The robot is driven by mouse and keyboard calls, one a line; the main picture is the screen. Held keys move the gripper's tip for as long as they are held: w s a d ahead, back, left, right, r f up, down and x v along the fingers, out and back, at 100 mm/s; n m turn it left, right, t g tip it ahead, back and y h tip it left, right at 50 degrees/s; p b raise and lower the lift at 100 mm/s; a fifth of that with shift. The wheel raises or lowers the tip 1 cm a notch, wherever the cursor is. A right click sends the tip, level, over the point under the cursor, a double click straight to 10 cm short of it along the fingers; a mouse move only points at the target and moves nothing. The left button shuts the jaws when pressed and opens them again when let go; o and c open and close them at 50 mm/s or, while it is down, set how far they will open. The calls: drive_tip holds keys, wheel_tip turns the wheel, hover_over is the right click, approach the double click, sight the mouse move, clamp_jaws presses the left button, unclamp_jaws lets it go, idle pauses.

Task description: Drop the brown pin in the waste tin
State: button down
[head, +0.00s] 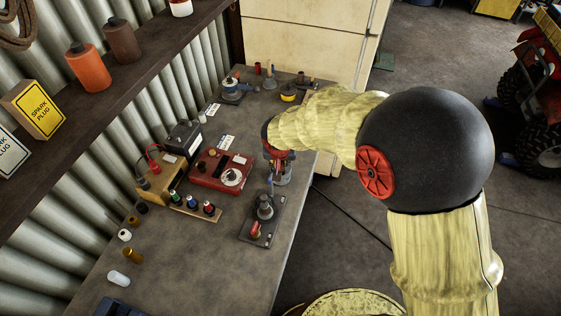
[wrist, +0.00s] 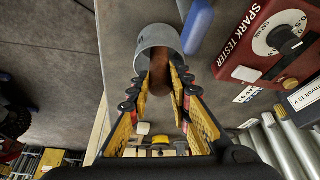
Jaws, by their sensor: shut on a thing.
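The brown pin (wrist: 161,72) shows between the fingertips of my gripper (wrist: 162,88) in the wrist view. The gripper is shut on it, and its yellow-padded fingers partly hide it. The grey waste tin (wrist: 157,40) is right at the fingertips, its rim curving around the pin's far side. I cannot tell how deep the pin is in the tin's mouth. In the head view the tin (head: 283,175) stands near the bench's right edge, under my gripper (head: 281,160); the pin is hidden there.
A red spark tester (head: 220,171) sits left of the tin. A dark plate with a metal fitting (head: 264,212) lies in front of it. A wooden rack with several coloured pins (head: 193,203) is farther left. The bench's front right (head: 235,275) is bare.

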drive_tip(key=c, duration=1.6)
unclamp_jaws()
drive_tip(key=shift+c, duration=0.2)
drive_tip(key=shift+r, duration=0.1)
drive_tip(key=shift+r+p, duration=0.5)
drive_tip(key=shift+p, duration=0.2)
drive_tip(key=p+v, duration=0.2)
drive_tip(key=v, duration=1)
drive_tip(key=s+d+r, duration=0.9)
drive_tip(key=d+r, duration=0.2)
drive_tip(key=d, duration=0.1)
drive_tip(key=s+d+r, duration=0.1)
drive_tip(key=s+d, duration=0.1)
drive_tip(key=s, duration=0.5)
drive_tip(key=s+d+r+n+t, duration=0.1)
drive_tip(key=s+d+r, duration=0.1)
drive_tip(key=s, duration=0.4)
drive_tip(key=shift+s+d, duration=0.4)
drive_tip(key=shift+d, duration=0.05)
